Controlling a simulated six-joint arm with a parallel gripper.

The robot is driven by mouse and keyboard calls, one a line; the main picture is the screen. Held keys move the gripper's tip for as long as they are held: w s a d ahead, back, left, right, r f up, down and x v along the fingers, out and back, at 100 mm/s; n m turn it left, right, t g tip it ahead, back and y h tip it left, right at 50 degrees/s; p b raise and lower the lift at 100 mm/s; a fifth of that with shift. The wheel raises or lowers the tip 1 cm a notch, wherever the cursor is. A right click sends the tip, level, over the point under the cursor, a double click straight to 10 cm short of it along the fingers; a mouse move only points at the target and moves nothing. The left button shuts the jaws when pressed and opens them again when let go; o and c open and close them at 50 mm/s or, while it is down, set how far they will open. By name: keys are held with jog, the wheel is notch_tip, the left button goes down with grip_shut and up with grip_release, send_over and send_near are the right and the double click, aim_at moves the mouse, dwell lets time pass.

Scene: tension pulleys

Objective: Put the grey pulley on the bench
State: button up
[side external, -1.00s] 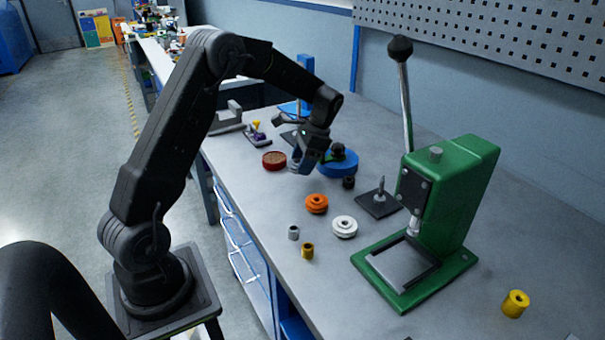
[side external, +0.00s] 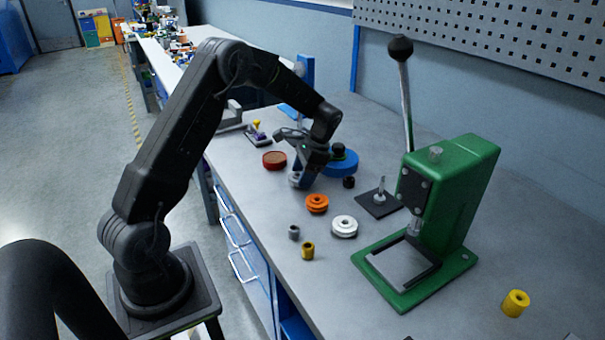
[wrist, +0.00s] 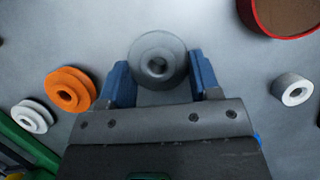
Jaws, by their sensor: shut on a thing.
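The grey pulley (wrist: 158,60) sits between the two blue jaws of my gripper (wrist: 158,82) in the wrist view, with its bored face toward the camera. In the side external view my gripper (side external: 306,180) is low over the grey bench (side external: 262,205), and the pulley (side external: 296,179) shows only partly at the jaws. My gripper is shut on the pulley. I cannot tell whether the pulley's underside touches the bench.
An orange pulley (side external: 317,203) and a white pulley (side external: 344,227) lie nearby. A red dish (side external: 274,160) and blue round part (side external: 341,163) are close. A light grey ring (wrist: 293,90) lies right in the wrist view.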

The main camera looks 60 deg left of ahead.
jog(key=o, duration=0.8)
jog(key=shift+s+f, duration=0.1)
jog(key=shift+f, duration=0.55)
jog(key=shift+o, duration=0.7)
jog(key=shift+d, duration=0.2)
jog(key=a+v, duration=0.1)
jog(key=v, duration=1.2)
jog(key=s+d+r+t, duration=0.2)
jog(key=s+d+r, duration=0.2)
jog(key=d+r, duration=0.3)
jog(key=s+d+n+t, duration=0.1)
jog(key=s+d+t, duration=0.3)
jog(key=s+d, duration=0.3)
jog(key=s+d+r+n+t+h, duration=0.1)
jog(key=s+d, duration=0.6)
jog(key=s, duration=0.7)
jog(key=shift+r+n+t, duration=0.3)
jog(key=shift+n+t, duration=0.2)
jog(key=shift+t, duration=0.9)
